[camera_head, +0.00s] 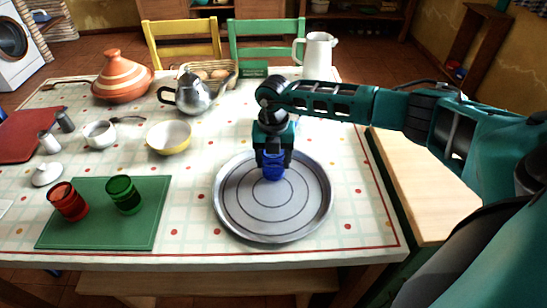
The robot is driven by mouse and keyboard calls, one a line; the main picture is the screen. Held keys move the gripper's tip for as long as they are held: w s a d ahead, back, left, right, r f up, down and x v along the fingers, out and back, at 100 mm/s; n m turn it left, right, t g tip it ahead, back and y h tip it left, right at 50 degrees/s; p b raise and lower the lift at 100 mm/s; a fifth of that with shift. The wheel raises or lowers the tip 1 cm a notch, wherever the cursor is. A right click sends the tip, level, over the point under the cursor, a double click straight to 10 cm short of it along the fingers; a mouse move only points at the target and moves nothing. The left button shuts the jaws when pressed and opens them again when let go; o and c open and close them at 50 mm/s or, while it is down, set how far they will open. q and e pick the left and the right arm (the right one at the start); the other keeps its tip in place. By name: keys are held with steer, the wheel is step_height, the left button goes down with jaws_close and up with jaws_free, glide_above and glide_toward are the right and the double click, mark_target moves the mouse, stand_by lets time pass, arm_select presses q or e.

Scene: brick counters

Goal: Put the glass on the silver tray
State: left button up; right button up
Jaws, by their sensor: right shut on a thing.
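A blue glass (273,168) is in my right gripper (273,158), over the back half of the round silver tray (240,226). The gripper points down and is shut on the glass, covering its upper part. I cannot tell whether the base of the glass touches the tray or hangs just above it. A red glass (67,202) and a green glass (124,195) are on the green mat (150,231) at the left. My left gripper is out of view.
The tray is otherwise empty. Two chairs stand behind the table.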

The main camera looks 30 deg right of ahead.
steer(key=shift+f, duration=0.2)
steer(key=o, duration=1.1)
steer(key=shift+o, duration=0.2)
steer(key=shift+r, duration=0.1)
steer(key=shift+r, duration=0.2)
step_height(320, 180, up, 12)
steer(key=shift+p, duration=0.4)
steer(key=shift+f, duration=0.1)
